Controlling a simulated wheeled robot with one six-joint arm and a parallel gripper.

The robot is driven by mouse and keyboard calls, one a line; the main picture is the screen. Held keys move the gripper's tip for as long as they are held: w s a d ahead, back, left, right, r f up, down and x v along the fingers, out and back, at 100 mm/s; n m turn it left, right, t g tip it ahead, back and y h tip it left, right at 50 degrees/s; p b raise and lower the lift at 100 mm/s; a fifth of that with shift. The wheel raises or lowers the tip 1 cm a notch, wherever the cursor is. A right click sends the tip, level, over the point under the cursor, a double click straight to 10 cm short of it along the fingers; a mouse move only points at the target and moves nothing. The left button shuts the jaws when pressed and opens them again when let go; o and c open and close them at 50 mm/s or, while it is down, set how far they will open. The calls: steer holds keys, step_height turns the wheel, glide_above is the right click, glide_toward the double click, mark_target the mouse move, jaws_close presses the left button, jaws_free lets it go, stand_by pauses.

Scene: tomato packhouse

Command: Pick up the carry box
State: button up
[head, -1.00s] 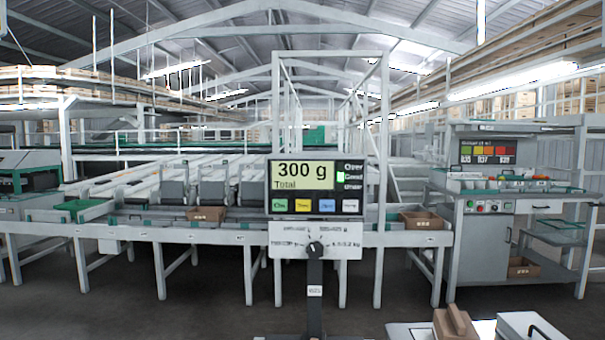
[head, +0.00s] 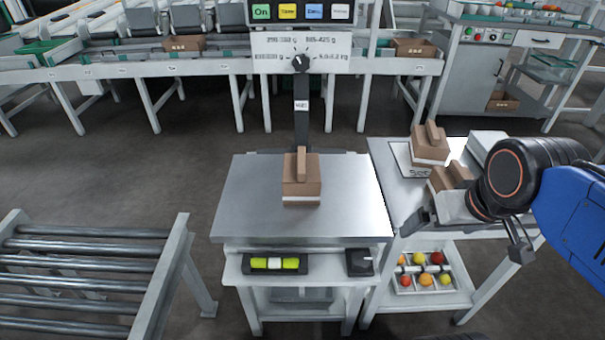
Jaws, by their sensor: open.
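A brown box with a raised ridge like a handle on top (head: 301,188) sits on the metal scale plate (head: 245,215). A similar brown ridged box (head: 430,147) stands on a labelled sheet on the right table. A third brown box (head: 449,179) is beside my arm, partly hidden by it. A pale grey box (head: 487,145) stands behind my arm, also partly covered. The frames do not show which one is the carry box. My gripper (head: 472,230) is open at the right table's front edge, apart from the box on the scale. Its jaws are partly hidden by my wrist.
A roller conveyor (head: 85,258) stands at the left. A shelf under the scale (head: 300,257) holds a green-and-white level and a black block. Below the right table, a tray (head: 430,287) holds several tomatoes. A long sorting bench (head: 200,62) crosses the back. Floor shows between conveyor and scale.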

stand_by(0.4)
step_height(320, 180, up, 15)
steer(key=n+g, duration=0.5)
steer(key=n, duration=1.3)
glide_above(303, 158)
step_height(303, 158, down, 12)
steer(key=shift+f, duration=0.1)
steer(key=shift+s+a+f, duration=0.1)
steer(key=shift+f, duration=1.25)
steer(key=shift+s+a+f, duration=0.1)
steer(key=shift+f, duration=1.25)
steer(key=c, duration=0.9)
steer(key=shift+c, duration=0.2)
steer(key=shift+r, duration=0.15)
